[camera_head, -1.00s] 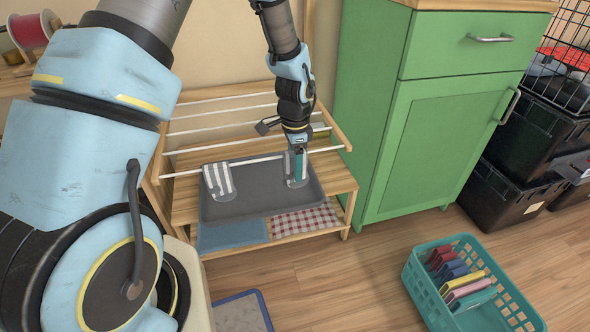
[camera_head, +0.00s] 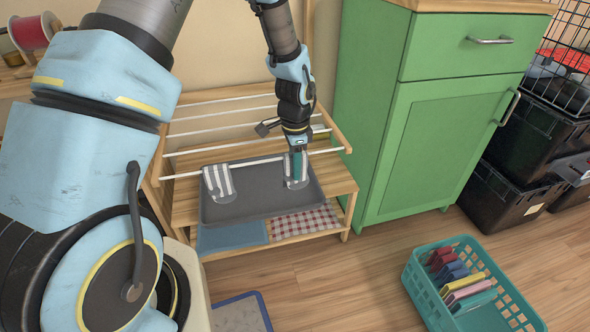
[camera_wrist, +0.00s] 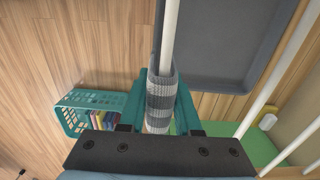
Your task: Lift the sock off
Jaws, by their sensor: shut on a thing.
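A grey-and-white striped sock (camera_head: 291,168) hangs over the front white rod of the wooden drying rack, near its right end. In the wrist view the sock (camera_wrist: 160,85) wraps the rod and lies between the teal fingers. My gripper (camera_head: 298,163) is shut on this sock from above; it also shows in the wrist view (camera_wrist: 162,108). The fingers hide part of the sock in the head view. A second striped sock (camera_head: 218,181) hangs on the same rod further left, apart from my gripper.
A grey tray (camera_head: 250,202) lies on the rack shelf below the socks. A green cabinet (camera_head: 425,145) stands close right. A teal basket (camera_head: 425,284) with several coloured items sits on the floor at right.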

